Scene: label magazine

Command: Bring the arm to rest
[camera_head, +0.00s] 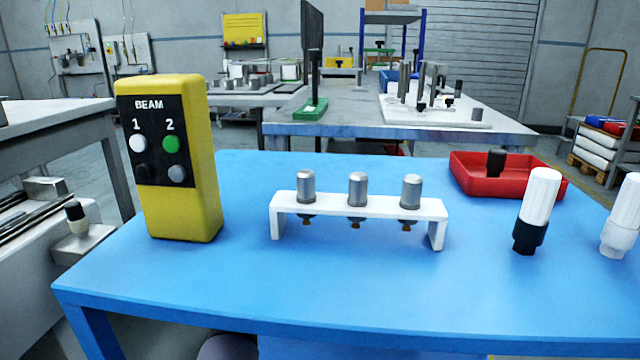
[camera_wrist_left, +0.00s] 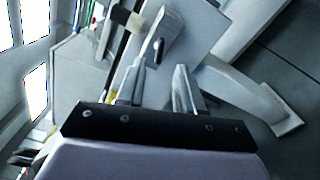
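My left gripper (camera_wrist_left: 156,80) shows in the left wrist view, with its two pale fingers apart and nothing visible held between them. Grey machine parts and pale panels appear beyond the fingers. Neither gripper shows in the head view, and no arm is over the blue table (camera_head: 320,290). My right gripper is in neither view.
The yellow BEAM box (camera_head: 200,150) stands at the table's left. A white rack (camera_head: 290,212) holds three metal cylinders. A red tray (camera_head: 500,187) holds a dark piece. White cylindrical tools (camera_head: 541,190) stand at right. A metal fixture (camera_head: 85,243) lies left of the table.

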